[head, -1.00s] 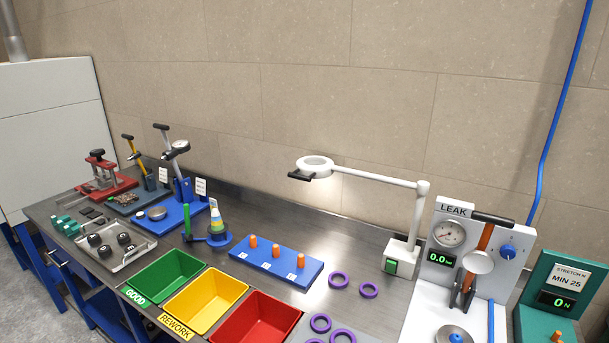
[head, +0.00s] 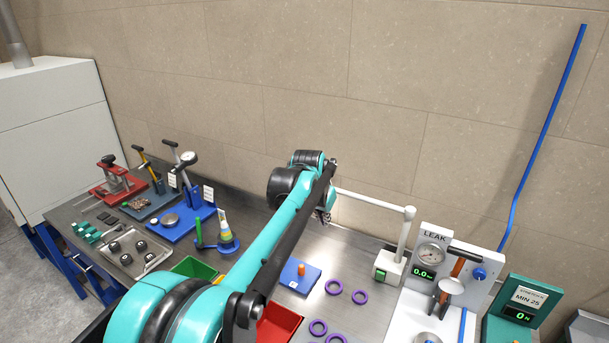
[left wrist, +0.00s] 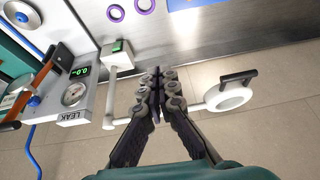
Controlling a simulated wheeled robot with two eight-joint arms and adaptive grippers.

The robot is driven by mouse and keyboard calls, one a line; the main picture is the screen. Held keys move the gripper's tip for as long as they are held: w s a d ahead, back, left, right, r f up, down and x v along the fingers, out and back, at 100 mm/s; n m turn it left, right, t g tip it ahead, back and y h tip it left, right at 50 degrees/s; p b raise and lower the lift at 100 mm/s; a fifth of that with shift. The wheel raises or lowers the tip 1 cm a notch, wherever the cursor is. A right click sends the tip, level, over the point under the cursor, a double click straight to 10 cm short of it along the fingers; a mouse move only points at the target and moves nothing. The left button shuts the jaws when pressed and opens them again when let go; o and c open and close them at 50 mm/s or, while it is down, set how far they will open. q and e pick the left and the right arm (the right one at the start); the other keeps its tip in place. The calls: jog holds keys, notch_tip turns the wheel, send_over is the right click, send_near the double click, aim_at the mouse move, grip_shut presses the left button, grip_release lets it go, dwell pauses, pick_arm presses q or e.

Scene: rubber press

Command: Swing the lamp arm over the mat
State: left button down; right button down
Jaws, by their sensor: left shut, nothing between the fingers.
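The white lamp arm (head: 370,201) runs from its post toward my left gripper in the head view; the lamp's ring head is hidden there behind my arm. In the left wrist view the ring head (left wrist: 230,97) with its black handle (left wrist: 238,77) shows right of the fingers. The lamp base (left wrist: 118,54) with a green switch is to their left. My left gripper (head: 325,212) is shut and empty; in the left wrist view its fingertips (left wrist: 155,78) overlap the line of the lamp arm. I cannot tell whether they touch it. My right gripper is not in view.
Several purple rings (head: 334,287) lie on the bench. The wall is behind.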

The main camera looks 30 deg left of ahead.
pick_arm(q)
jog(key=w+a+r+g+p, duration=0.1)
jog(key=w+a+r+p, duration=0.2)
jog(key=w+a+p, duration=0.9)
jog(key=a, duration=0.3)
jog(key=shift+w+a+r+p, duration=0.2)
jog(key=shift+r+p, duration=0.1)
jog(key=shift+r, duration=0.05)
jog(key=shift+f, duration=0.1)
jog(key=p+x, duration=0.1)
jog(key=x, duration=0.9)
jog(key=shift+d, duration=0.15)
jog(key=shift+s, duration=0.1)
